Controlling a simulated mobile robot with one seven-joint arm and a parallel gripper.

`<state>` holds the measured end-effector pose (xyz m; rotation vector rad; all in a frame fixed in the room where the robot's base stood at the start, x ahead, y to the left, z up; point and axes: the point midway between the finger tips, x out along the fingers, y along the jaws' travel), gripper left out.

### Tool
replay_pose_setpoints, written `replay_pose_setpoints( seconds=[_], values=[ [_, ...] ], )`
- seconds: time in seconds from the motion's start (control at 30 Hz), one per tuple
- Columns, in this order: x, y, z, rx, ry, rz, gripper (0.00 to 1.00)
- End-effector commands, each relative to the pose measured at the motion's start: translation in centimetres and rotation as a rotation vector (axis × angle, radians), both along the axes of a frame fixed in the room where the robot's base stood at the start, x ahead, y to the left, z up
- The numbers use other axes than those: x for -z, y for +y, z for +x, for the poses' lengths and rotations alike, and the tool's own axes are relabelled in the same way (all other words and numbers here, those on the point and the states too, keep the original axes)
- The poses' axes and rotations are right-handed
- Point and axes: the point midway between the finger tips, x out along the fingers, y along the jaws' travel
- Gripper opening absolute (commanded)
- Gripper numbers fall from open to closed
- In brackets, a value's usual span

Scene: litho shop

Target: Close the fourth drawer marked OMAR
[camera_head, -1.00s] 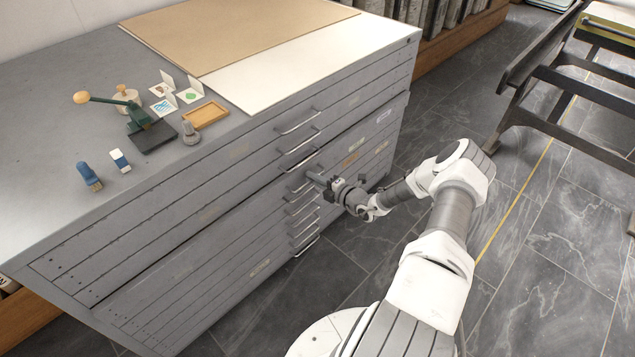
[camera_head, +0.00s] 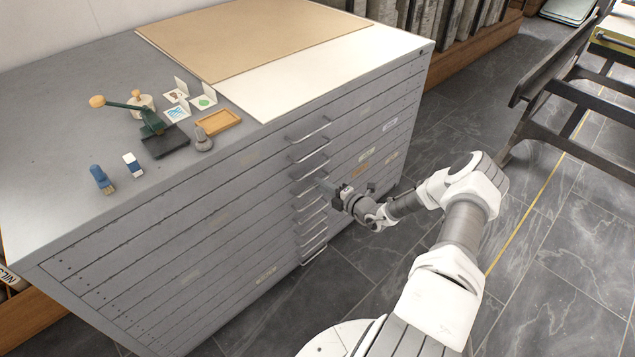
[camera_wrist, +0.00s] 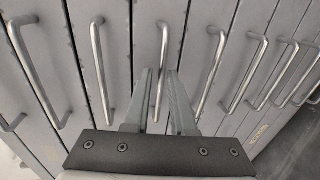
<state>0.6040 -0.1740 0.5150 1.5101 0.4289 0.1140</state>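The grey flat-file cabinet (camera_head: 230,215) has a stack of wide drawers with bar handles. Their fronts look flush or nearly flush in the head view. No OMAR marking is legible, so I cannot tell which drawer bears it. My gripper (camera_head: 328,186) is at the handle column, close to the upper-middle drawers. In the wrist view my gripper's two fingers (camera_wrist: 159,72) are apart, one on each side of a bar handle (camera_wrist: 161,50). Gaps show between handle and fingers; contact with the drawer front cannot be told.
A dark-framed bench (camera_head: 560,110) stands at right. Tiled floor (camera_head: 540,240) is clear between.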

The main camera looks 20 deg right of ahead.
Motion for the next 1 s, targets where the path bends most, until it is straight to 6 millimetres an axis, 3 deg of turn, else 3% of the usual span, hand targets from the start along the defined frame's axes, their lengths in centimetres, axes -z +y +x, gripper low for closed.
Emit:
replay_pose_setpoints(
  seconds=[0.3, 0.5, 0.7, 1.0],
  values=[
    [-1.9, -2.8, -7.4, 0.004, 0.005, -0.001, 0.23],
    [-2.6, -4.2, -11.3, 0.003, 0.005, -0.001, 0.23],
    [-2.9, -5.0, -13.4, 0.003, 0.004, -0.001, 0.23],
    [-2.9, -5.1, -13.8, 0.002, 0.004, -0.001, 0.23]
  ],
)
